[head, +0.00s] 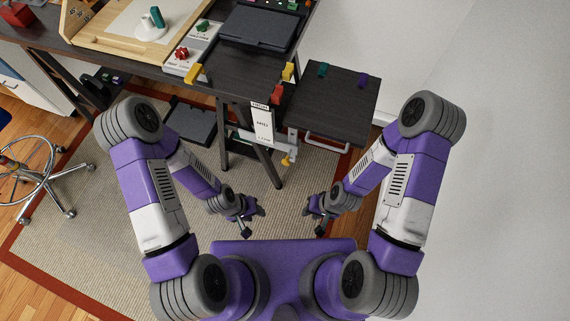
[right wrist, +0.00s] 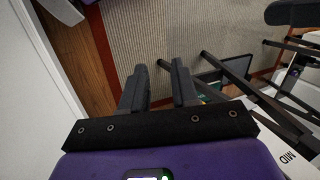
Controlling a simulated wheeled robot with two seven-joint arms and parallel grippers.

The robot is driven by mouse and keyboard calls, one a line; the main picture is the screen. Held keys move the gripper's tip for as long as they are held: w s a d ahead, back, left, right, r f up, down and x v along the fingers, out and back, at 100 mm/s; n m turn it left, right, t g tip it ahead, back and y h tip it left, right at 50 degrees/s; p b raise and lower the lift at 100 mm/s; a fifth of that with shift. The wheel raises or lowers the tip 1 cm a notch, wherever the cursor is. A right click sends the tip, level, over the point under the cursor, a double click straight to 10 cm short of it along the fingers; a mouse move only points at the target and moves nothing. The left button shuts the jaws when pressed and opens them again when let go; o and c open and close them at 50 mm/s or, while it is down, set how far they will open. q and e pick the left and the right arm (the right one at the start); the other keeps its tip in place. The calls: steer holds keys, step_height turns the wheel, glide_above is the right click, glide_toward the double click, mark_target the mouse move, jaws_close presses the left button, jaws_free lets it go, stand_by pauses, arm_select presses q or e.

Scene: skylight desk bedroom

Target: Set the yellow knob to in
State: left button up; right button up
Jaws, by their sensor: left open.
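A small yellow knob (head: 286,160) shows below the dark desk's front edge, beside a white bracket (head: 292,141). A white upright label plate (head: 262,123) reading MID hangs just left of it; its smaller text is too small to read. Other yellow pieces sit on the desk edge, one at the left (head: 193,74) and one at the right (head: 288,71). My left gripper (head: 248,221) is open, low in front of the desk and away from the knob. My right gripper (head: 315,221) is open and empty, also apart from it; its spread fingers show in the right wrist view (right wrist: 159,82).
The dark desk (head: 240,75) holds a panel with a red knob (head: 182,53) and a green knob (head: 203,27). A lower dark surface (head: 330,100) stands at right, with a handle (head: 327,141) below. Desk legs stand beneath. A wheeled chair (head: 38,170) is at left.

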mark_target(288, 156)
steer(key=shift+w+a+f, duration=0.1)
steer(key=shift+c, duration=1.2)
steer(key=w+a+n+t, duration=0.1)
steer(key=n, duration=0.1)
steer(key=w+a+f+n+b, duration=0.1)
steer(key=w+n, duration=0.1)
steer(key=w+a+f+n+t, duration=0.1)
steer(key=w+n, duration=0.1)
steer(key=shift+w+a+f+t, duration=0.15)
steer(key=shift+w+t, duration=0.05)
steer(key=shift+t, duration=0.1)
jaws_close()
steer(key=w+a+f+n+t+b, duration=0.2)
steer(key=w+f+n, duration=0.2)
steer(key=w, duration=0.4)
steer(key=w+a+f+n+t+h+b, duration=0.1)
steer(key=w+a+f+n+b, duration=0.1)
steer(key=w+f+n, duration=0.3)
steer(key=shift+w+a+n+t+h+b, duration=0.25)
steer(key=shift+w+t+b, duration=0.2)
steer(key=shift+w, duration=1)
